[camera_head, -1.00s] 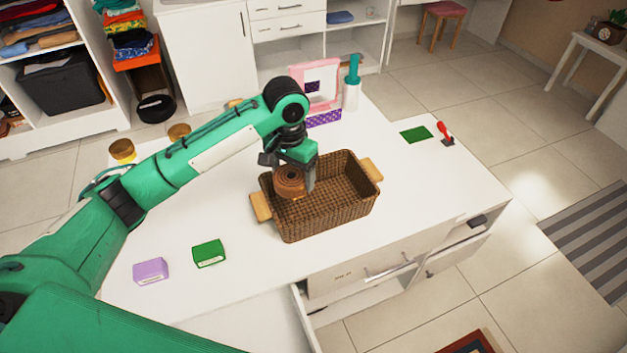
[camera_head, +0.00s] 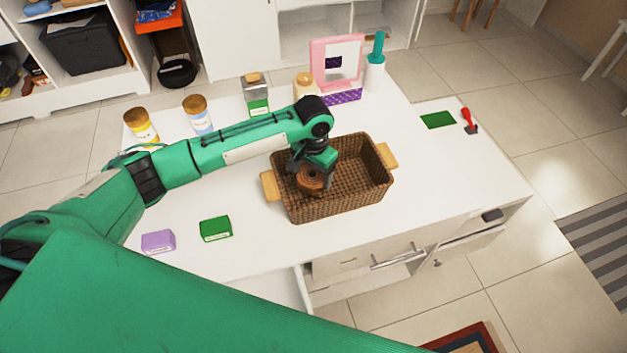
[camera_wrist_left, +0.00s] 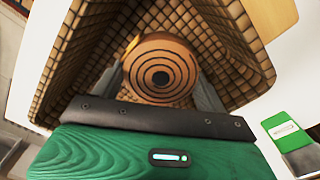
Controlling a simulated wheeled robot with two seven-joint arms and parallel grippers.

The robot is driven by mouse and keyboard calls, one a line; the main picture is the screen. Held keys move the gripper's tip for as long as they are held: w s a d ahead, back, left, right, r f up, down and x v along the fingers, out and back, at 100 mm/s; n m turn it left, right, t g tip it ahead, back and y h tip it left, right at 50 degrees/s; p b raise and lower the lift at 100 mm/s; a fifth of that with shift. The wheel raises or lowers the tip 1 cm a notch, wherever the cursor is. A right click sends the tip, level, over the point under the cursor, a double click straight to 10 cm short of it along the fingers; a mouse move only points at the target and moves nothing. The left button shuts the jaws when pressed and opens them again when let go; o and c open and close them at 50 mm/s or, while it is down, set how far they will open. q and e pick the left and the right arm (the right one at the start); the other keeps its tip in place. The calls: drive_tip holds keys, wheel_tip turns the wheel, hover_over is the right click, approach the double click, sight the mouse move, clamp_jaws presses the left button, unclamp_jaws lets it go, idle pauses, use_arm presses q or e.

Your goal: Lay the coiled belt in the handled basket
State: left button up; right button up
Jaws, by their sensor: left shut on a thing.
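The coiled belt (camera_head: 311,180) is a brown roll, and its spiral face shows in the left wrist view (camera_wrist_left: 161,72). My left gripper (camera_head: 316,176) is shut on it, with one finger on each side of the roll. The handled basket (camera_head: 350,197) is brown wicker with a light wooden handle at each end, and stands on the white table. The belt is inside the basket's opening, in its left part. I cannot tell whether the belt touches the basket floor. My right gripper does not show.
A purple box (camera_head: 158,241) and a green box (camera_head: 215,228) lie left of the basket. Jars (camera_head: 197,114), a pink frame (camera_head: 336,62) and a teal-topped bottle (camera_head: 375,66) stand behind. A drawer (camera_head: 275,290) is open at the front.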

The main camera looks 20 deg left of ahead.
sight(313, 183)
use_arm(q)
drive_tip(key=shift+f, duration=2.35)
drive_tip(key=o, duration=1)
drive_tip(key=shift+f, duration=0.1)
drive_tip(key=shift+o, duration=0.2)
wheel_tip(313, 183, up, 12)
drive_tip(key=shift+r+b, duration=0.15)
drive_tip(key=shift+b, duration=0.35)
